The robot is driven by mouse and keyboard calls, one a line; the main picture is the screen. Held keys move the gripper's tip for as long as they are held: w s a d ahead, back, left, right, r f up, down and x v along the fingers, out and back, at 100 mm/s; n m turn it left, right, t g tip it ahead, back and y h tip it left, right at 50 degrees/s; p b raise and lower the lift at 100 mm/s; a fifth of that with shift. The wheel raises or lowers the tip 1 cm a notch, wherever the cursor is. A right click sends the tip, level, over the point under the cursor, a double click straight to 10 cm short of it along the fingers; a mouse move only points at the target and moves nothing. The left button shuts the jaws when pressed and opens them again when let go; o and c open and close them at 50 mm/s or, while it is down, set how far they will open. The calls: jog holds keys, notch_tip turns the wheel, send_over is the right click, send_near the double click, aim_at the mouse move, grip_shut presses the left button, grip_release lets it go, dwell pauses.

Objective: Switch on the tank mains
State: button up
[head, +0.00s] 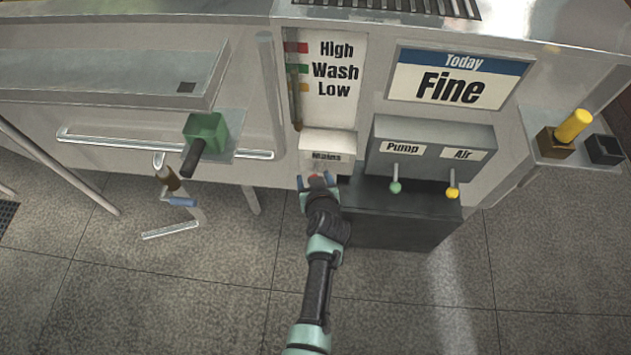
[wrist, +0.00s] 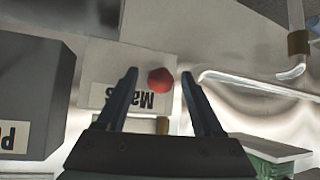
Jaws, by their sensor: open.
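The mains box (head: 330,143) is a pale box on the machine's front with a "Mains" label. Its red knob (wrist: 160,80) shows between my fingers in the wrist view. In the head view the knob (head: 317,181) is mostly hidden by my gripper. My gripper (head: 318,182) is open, with one finger on each side of the red knob; the wrist view shows the fingers (wrist: 162,88) apart from it. I cannot tell how deep the fingertips reach.
Right of the mains box is a grey box (head: 435,133) with a green Pump lever (head: 395,187) and a yellow Air lever (head: 452,192). A green block with a dark handle (head: 205,133) and a metal rail (head: 165,146) are at left. A gauge panel (head: 330,70) is above.

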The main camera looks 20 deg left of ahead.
jog(key=p+v, duration=0.3)
jog(key=v, duration=1)
jog(key=shift+w, duration=0.15)
